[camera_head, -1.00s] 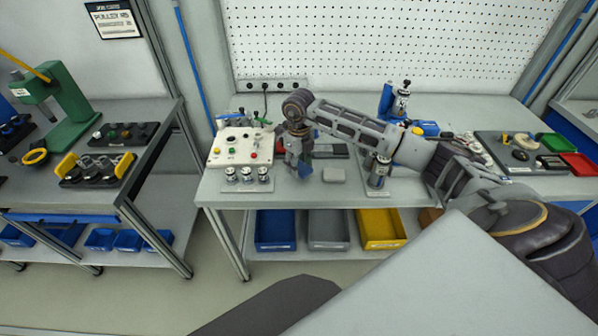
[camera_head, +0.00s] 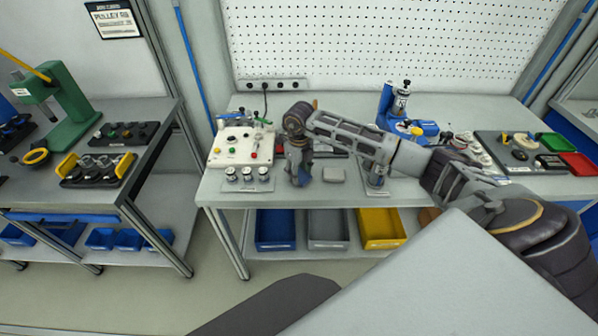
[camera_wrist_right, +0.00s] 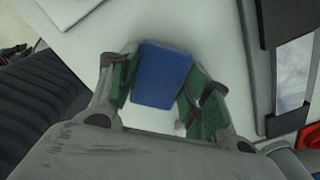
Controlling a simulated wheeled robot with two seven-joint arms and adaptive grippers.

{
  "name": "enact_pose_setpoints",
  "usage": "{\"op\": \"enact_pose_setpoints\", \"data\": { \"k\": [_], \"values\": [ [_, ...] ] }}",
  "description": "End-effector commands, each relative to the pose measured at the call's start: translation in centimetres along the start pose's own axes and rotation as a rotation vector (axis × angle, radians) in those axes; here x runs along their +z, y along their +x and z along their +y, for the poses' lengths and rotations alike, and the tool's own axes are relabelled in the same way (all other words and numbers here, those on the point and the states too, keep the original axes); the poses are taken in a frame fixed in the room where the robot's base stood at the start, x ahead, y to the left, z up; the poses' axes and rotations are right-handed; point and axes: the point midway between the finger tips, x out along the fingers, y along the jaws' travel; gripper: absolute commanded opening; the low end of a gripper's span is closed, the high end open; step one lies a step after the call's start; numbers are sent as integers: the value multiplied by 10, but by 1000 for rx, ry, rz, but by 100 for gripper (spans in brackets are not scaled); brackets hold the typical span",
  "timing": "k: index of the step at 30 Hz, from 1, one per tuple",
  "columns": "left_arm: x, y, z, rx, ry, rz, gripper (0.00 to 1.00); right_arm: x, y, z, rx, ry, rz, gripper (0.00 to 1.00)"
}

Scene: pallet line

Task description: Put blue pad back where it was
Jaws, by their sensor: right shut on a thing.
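The blue pad (camera_wrist_right: 162,76) sits between the green-lined fingers of my right gripper (camera_wrist_right: 158,88) in the right wrist view. The gripper is shut on it. In the head view my right gripper (camera_head: 299,178) points down over the front part of the grey workbench (camera_head: 410,190), between the metal cylinders and a grey block. The pad is mostly hidden by the fingers there. I cannot tell whether the pad touches the bench top. My left gripper is not in view.
A grey block (camera_head: 333,174) lies just right of the gripper. Several metal cylinders (camera_head: 247,174) stand on a plate to its left, in front of a white control box (camera_head: 240,147). A blue stand (camera_head: 386,115) is behind to the right. Bins (camera_head: 328,230) sit below.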

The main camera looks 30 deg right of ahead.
Motion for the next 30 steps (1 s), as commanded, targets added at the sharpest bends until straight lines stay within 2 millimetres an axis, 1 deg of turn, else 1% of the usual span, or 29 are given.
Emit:
{"op": "enact_pose_setpoints", "data": {
  "k": [4, 5, 9, 20, 25, 30],
  "values": [
    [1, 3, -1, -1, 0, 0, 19, 0, 3, 0, 0, 0, 0, 26],
    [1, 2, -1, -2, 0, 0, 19, 0, 3, 0, 0, 0, 0, 52],
    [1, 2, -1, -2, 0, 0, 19, 0, 2, 0, 0, 0, 0, 70],
    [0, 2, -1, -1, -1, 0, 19, 0, 2, 0, 0, 0, 0, 70],
    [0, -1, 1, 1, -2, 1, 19, 0, -1, 0, 0, 0, 0, 70],
    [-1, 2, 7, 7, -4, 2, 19, 1, -17, -1, -2, -1, -3, 70]
  ]
}}
